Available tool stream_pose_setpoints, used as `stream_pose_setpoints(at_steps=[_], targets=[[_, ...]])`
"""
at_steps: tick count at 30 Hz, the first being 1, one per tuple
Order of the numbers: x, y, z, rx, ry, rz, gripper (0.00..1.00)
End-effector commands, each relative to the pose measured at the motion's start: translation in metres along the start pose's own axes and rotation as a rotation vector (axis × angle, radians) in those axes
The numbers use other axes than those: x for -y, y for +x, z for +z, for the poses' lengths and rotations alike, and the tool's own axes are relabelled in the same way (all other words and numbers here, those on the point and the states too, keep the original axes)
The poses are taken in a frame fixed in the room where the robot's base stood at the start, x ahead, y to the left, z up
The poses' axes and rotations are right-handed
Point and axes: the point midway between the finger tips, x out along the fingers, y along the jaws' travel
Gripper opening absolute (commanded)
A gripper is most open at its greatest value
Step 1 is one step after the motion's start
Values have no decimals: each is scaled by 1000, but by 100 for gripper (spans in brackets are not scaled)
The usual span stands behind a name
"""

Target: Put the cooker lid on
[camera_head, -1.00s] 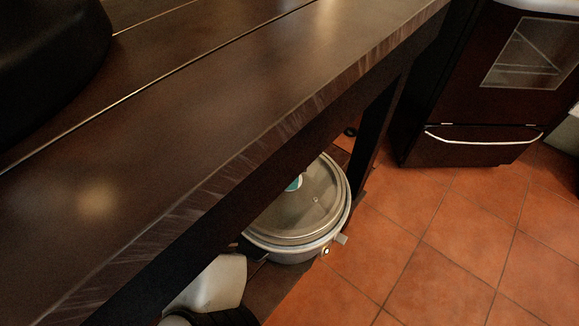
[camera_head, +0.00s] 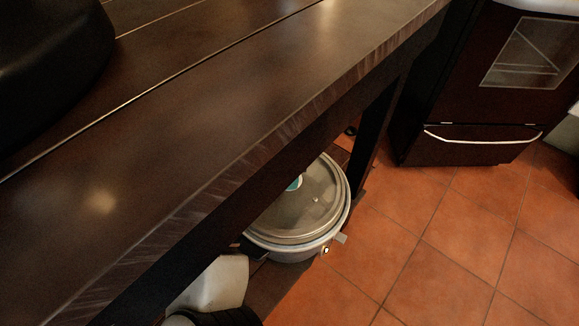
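A round silver cooker (camera_head: 290,255) stands low under the dark counter, on the lower level. A round see-through lid (camera_head: 318,205) with a metal rim lies over its top. I cannot tell whether the rim is fully seated. A small turquoise patch (camera_head: 295,183) shows near the lid's middle, partly cut off by the counter edge. The left side of cooker and lid is hidden behind the counter. My gripper is not in view; a white and black part at the bottom left looks like my arm.
The dark counter (camera_head: 200,110) crosses the view and overhangs the cooker. A large black object (camera_head: 50,70) stands on it at the upper left. A dark oven (camera_head: 490,95) stands at the upper right. The tiled floor (camera_head: 440,240) on the right is clear.

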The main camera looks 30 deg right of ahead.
Motion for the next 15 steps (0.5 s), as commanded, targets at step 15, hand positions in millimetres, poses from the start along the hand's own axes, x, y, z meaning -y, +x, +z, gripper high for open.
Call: stream_pose_setpoints(at_steps=[15], targets=[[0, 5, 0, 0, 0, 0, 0]])
